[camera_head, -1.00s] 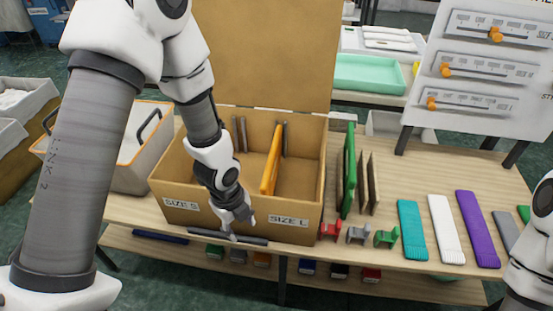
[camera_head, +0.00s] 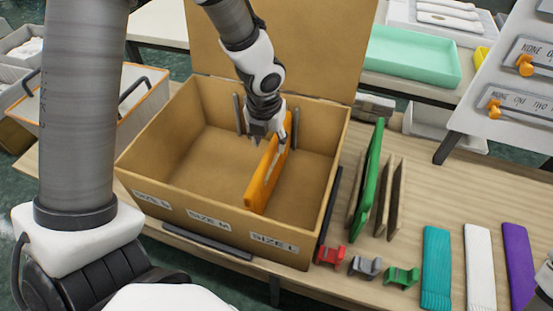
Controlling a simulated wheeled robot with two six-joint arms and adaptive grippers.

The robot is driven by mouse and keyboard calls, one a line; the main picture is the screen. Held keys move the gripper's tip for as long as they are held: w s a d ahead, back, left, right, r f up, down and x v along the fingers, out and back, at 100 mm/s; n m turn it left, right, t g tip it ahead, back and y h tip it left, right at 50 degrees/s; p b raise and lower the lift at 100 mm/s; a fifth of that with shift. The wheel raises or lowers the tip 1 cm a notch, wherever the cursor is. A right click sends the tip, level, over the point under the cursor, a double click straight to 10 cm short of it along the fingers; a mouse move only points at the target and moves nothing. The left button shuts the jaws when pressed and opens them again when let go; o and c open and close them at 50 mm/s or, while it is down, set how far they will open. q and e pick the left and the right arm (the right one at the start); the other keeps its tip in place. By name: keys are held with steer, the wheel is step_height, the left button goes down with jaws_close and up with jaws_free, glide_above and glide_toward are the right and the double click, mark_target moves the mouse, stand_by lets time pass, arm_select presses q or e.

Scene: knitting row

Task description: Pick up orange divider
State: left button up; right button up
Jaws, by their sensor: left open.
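The orange divider (camera_head: 262,180) stands upright inside the open cardboard box (camera_head: 165,215), running from the front wall toward the back. It splits the box, with more room on its left. My left gripper (camera_head: 268,138) is open and points down at the divider's far upper part, over the box. Whether its fingers straddle the divider or only sit beside it, I cannot tell. The divider's far end is partly hidden behind the gripper. My right gripper is not visible.
A green panel (camera_head: 371,168) and brown panels (camera_head: 396,200) stand right of the box. Red (camera_head: 330,255), grey (camera_head: 365,267) and green clips (camera_head: 401,276) lie in front. Folded knits (camera_head: 436,268) lie further right. The box's raised lid (camera_head: 300,45) stands behind the arm.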

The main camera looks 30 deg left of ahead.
mark_target(269, 150)
arm_select(q)
steer(key=f+b, duration=0.1)
steer(key=f, duration=0.3)
steer(key=f+b, duration=0.1)
steer(key=shift+w+f+b, duration=0.35)
steer(key=shift+f, duration=0.05)
steer(key=shift+s+r, duration=0.1)
steer(key=shift+s, duration=0.1)
steer(key=shift+c, duration=1.1)
jaws_close()
steer(key=shift+r, duration=0.1)
step_height(269, 150, up, 11)
steer(key=p, duration=0.5)
steer(key=shift+f+p, duration=0.2)
steer(key=shift+p, duration=0.1)
step_height(269, 150, up, 17)
steer(key=p, duration=0.2)
steer(key=shift+r+p, duration=0.15)
steer(key=shift+p, duration=0.25)
